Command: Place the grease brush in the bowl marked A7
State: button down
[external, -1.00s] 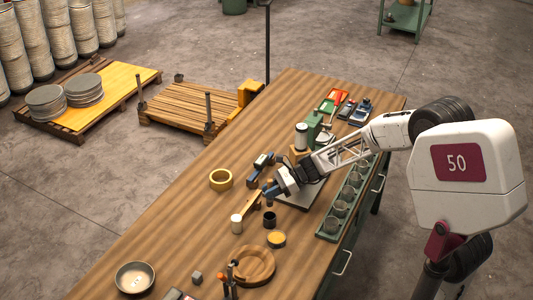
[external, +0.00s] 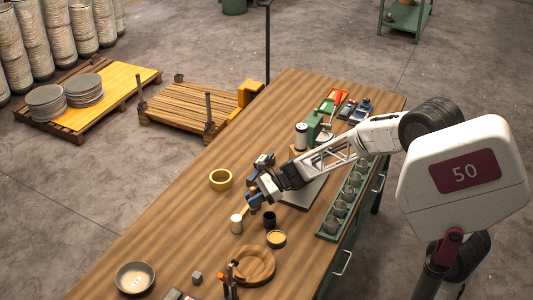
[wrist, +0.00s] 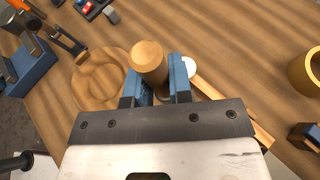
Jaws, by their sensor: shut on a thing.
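My gripper (external: 254,204) is low over the middle of the workbench. Its blue fingers (wrist: 161,78) are shut on a round wooden handle, which I take as the grease brush (wrist: 148,58). Its lower end and bristles are hidden. A grey metal bowl (external: 135,278) stands at the near left of the bench, apart from my gripper. A small mark shows inside it, too small to read. The bowl is not seen in the wrist view.
A round wooden dish (external: 256,265) and a grey cube (external: 197,278) lie nearer. Bare bench (external: 178,225) lies left.

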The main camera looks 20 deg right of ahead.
jog(key=s+a+f+n+g, duration=0.1)
jog(key=s+a, duration=0.5)
jog(key=a, duration=0.4)
jog(key=s+a+f+n+g, duration=0.1)
jog(key=s+a, duration=0.6)
jog(key=a, duration=0.4)
jog(key=s+a+f+n+g+h, duration=0.1)
jog(key=s+a+g, duration=0.1)
jog(key=s+a, duration=0.4)
jog(key=a, duration=0.5)
jog(key=shift+s+n, duration=0.3)
jog(key=shift+s, duration=0.05)
jog(key=shift+a+f, duration=0.1)
send_over(136, 281)
jog(key=shift+s+f, duration=0.1)
jog(key=shift+f, duration=0.65)
jog(key=shift+f, duration=1.8)
jog(key=shift+f, duration=0.15)
jog(key=c, duration=1)
grip_release()
jog(key=shift+c, duration=0.2)
